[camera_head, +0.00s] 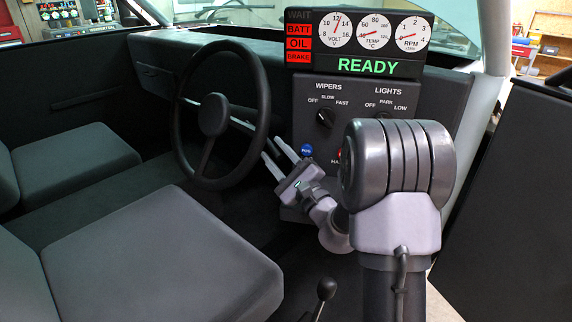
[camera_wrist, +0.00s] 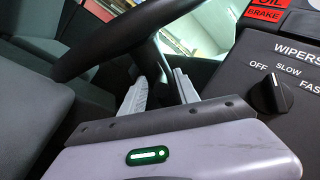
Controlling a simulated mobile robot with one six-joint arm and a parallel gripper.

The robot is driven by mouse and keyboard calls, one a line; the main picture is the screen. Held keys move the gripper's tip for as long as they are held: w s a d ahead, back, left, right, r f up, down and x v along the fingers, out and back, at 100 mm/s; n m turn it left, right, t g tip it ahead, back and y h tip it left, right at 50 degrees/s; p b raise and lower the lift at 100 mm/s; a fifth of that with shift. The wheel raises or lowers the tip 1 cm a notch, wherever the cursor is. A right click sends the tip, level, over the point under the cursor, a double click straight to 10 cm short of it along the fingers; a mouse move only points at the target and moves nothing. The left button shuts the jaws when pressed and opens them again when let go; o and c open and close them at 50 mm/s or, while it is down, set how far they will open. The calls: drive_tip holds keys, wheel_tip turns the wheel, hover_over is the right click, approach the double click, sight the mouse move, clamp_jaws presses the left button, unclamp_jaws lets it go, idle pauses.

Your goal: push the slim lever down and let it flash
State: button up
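My gripper (camera_head: 270,147) is open and empty, its two pale fingers apart, just right of the steering wheel's (camera_head: 264,95) lower right rim. The fingers also show in the wrist view (camera_wrist: 160,76), pointing away past the wheel (camera_wrist: 105,40). A slim pale lever (camera_head: 241,124) shows behind the wheel, right of the hub, above and left of my fingertips. Its far end is partly hidden by the rim. A pale piece behind the wheel in the wrist view may be the same lever; I cannot tell. I see no contact between gripper and lever.
The dash panel (camera_head: 300,125) with wiper knob (camera_head: 325,118) and light knob stands right of the gripper. The display above reads READY (camera_head: 367,66) in green; BATT, OIL and BRAKE are red. A seat (camera_head: 150,255) and a floor shifter (camera_head: 326,289) are below.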

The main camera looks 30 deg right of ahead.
drive_tip(key=b+v, duration=0.2)
drive_tip(key=v, duration=1.5)
idle(1.7)
